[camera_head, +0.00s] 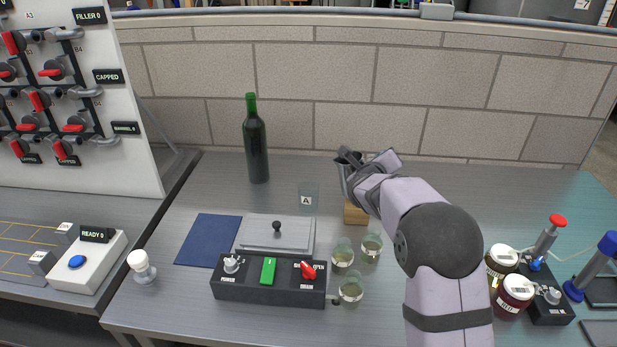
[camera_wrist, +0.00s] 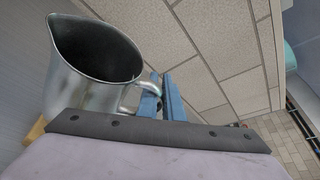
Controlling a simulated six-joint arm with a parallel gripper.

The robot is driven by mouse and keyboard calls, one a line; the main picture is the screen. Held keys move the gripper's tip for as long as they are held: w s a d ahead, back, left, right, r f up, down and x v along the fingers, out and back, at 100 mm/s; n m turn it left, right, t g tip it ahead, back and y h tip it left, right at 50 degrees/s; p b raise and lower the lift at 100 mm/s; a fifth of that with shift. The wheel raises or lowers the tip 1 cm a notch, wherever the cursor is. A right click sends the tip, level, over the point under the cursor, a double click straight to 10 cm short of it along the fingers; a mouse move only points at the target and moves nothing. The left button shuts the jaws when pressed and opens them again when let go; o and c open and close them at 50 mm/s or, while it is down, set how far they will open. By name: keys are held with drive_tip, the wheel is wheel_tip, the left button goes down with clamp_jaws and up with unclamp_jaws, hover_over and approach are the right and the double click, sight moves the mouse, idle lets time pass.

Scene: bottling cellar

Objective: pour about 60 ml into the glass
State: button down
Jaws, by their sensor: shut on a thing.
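A metal jug (camera_head: 343,172) is near the back of the table, mostly behind my gripper (camera_head: 358,170). In the wrist view the jug (camera_wrist: 72,88) has a pouring lip and a dark inside; I cannot see any liquid level. My gripper (camera_wrist: 162,98) has its blue fingers shut on the jug's handle. The jug looks about upright, above or on a wooden block (camera_head: 355,214); I cannot tell if they touch. A glass marked A (camera_head: 309,197) stands left of the jug and looks empty. Three other glasses (camera_head: 343,254), (camera_head: 372,247), (camera_head: 351,288) stand nearer, with some pale liquid.
A green bottle (camera_head: 256,145) stands at the back left. A black control box (camera_head: 240,292), a grey lidded plate (camera_head: 262,234) and a blue mat (camera_head: 208,240) are in front. Jars (camera_head: 514,294) and a pump stand at the right.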

sight(357, 158)
drive_tip(key=a+r+n+p, duration=0.1)
drive_tip(key=p, duration=0.1)
drive_tip(key=a+r+n+h+p, duration=0.1)
drive_tip(key=a+p, duration=0.1)
drive_tip(key=p, duration=0.1)
drive_tip(key=a+r+n+p, duration=0.1)
drive_tip(key=r+p, duration=0.1)
drive_tip(key=shift+a+n+t+h+p, duration=0.3)
drive_tip(key=shift+a+t+h+p, duration=0.1)
drive_tip(key=shift+w+a+n+p, duration=0.1)
drive_tip(key=shift+a+n+p, duration=0.45)
drive_tip(key=shift+a+n, duration=0.2)
drive_tip(key=shift+a+n+t+h, duration=0.1)
drive_tip(key=shift+n+t+h, duration=0.3)
drive_tip(key=shift+n, duration=0.05)
drive_tip(key=shift+w+a+n+t, duration=0.1)
drive_tip(key=shift+a+n+t, duration=0.2)
drive_tip(key=shift+a+n, duration=0.4)
drive_tip(key=shift+a+f+n+t+h, duration=0.1)
drive_tip(key=shift+a+n+t+h, duration=0.2)
drive_tip(key=shift+a+n, duration=0.75)
idle(1.2)
drive_tip(key=d+m+g, duration=0.1)
drive_tip(key=d+m, duration=0.2)
drive_tip(key=shift+d+m+y, duration=0.3)
drive_tip(key=shift+m+y, duration=0.05)
drive_tip(key=shift+y, duration=0.05)
drive_tip(key=shift+d+m+g+y+b, duration=0.35)
drive_tip(key=shift+d+m+b, duration=0.2)
drive_tip(key=shift+m, duration=0.25)
